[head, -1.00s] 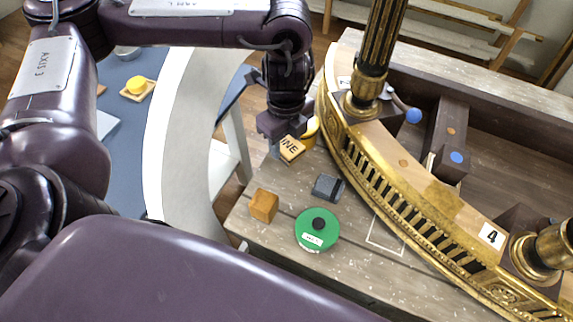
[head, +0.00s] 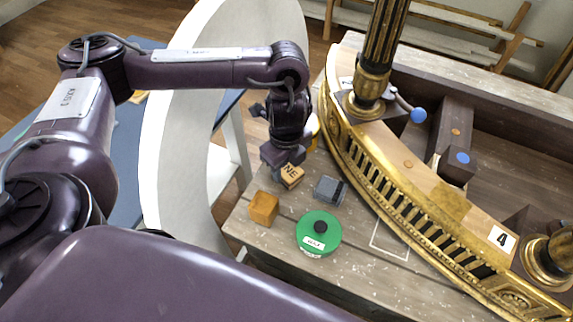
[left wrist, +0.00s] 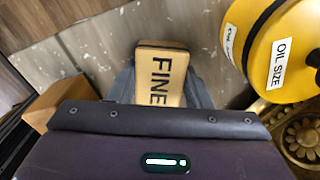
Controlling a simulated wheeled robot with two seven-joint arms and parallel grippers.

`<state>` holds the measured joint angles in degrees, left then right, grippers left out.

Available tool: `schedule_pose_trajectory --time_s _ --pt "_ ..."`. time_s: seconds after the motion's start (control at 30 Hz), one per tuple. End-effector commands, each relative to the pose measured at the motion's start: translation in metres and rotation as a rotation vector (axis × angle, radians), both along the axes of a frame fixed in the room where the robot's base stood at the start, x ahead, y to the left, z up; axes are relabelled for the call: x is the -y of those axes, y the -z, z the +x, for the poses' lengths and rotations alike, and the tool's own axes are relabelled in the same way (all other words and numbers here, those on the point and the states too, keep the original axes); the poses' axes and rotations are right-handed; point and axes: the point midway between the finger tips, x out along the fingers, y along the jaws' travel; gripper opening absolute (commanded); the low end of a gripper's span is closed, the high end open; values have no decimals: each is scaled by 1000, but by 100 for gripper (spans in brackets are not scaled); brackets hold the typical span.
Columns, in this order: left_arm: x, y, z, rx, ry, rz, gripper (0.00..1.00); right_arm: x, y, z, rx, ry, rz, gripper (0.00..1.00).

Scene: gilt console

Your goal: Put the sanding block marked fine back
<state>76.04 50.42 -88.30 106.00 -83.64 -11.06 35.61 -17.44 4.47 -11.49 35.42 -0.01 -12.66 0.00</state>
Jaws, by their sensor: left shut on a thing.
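The sanding block marked FINE (head: 291,178) is tan with black letters. It is in my left gripper (head: 287,166), which comes down over the grey wooden bench top. In the left wrist view the block (left wrist: 160,75) sticks out between the fingers with the word FINE readable. A taped rectangle outline (head: 389,240) lies empty on the bench, right of the green tin. My right gripper is not in view.
An orange-brown block (head: 264,208), a dark grey block (head: 330,190) and a green round tin (head: 318,233) stand close by. The gilt console (head: 400,180) curves along the right. A yellow tin marked OIL SIZE (left wrist: 275,50) is beside my left gripper.

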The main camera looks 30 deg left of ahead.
Motion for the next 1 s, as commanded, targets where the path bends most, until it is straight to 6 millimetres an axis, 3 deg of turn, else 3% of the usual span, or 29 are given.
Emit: schedule_pose_trajectory --time_s 0.07,0.1,0.23,0.63,1.0 --pt "0 4 0 -1 0 -1 16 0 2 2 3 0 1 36" --pt "0 3 0 -1 0 0 50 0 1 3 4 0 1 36" --pt "0 2 0 -1 0 0 66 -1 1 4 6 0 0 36" --pt "0 -7 1 1 0 1 66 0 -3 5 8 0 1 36" --pt "0 -75 2 6 1 1 66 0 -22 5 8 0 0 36"
